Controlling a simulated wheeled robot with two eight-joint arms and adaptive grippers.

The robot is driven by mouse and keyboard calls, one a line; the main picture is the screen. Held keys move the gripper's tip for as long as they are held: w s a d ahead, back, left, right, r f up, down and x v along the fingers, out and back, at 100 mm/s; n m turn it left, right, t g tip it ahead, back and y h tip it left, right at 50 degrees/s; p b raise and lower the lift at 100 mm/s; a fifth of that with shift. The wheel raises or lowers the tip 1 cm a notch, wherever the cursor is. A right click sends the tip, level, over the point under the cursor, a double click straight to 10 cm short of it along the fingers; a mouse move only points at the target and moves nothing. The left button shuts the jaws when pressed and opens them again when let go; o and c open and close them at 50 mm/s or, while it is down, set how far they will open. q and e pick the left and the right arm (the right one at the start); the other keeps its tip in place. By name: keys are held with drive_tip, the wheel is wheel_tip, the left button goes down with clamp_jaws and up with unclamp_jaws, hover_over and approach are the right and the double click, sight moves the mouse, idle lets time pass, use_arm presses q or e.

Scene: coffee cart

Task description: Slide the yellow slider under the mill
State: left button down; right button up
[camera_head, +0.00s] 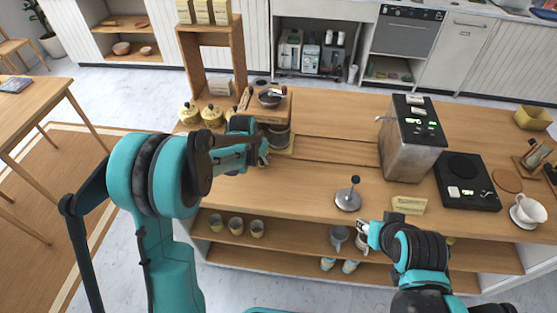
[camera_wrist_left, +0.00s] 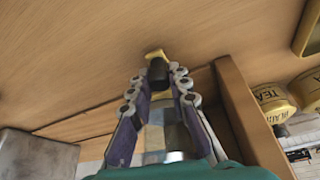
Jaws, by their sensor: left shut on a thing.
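The mill (camera_head: 270,101) is a wooden box with a dark bowl on top, at the back left of the counter. A dark round container (camera_head: 278,137) is below it. A yellow flat piece (camera_head: 285,151), seemingly the slider, shows at its foot. My left gripper (camera_head: 263,155) is at the mill's front left, partly hidden by my arm. In the left wrist view the left gripper (camera_wrist_left: 159,82) is shut on a dark knob (camera_wrist_left: 158,72) with a yellow piece (camera_wrist_left: 157,54) at its end. My right gripper (camera_head: 362,235) is by the counter's front edge; its fingers are too small to judge.
Yellow canisters (camera_head: 211,116) stand left of the mill. A metal tamper (camera_head: 348,197) stands on the counter, with a steel machine (camera_head: 411,140) behind it to the right. Yellow cups (camera_head: 236,225) sit on the lower shelf. The counter's middle is mostly clear.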

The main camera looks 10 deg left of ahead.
use_arm(q)
drive_tip(key=shift+a, duration=1.6)
drive_tip(key=c, duration=1.7)
unclamp_jaws()
drive_tip(key=shift+o, duration=1.4)
drive_tip(key=shift+a, duration=0.2)
drive_tip(key=shift+d, duration=0.1)
drive_tip(key=shift+r, duration=0.15)
drive_tip(key=v, duration=1.1)
drive_tip(key=shift+s+r, duration=0.3)
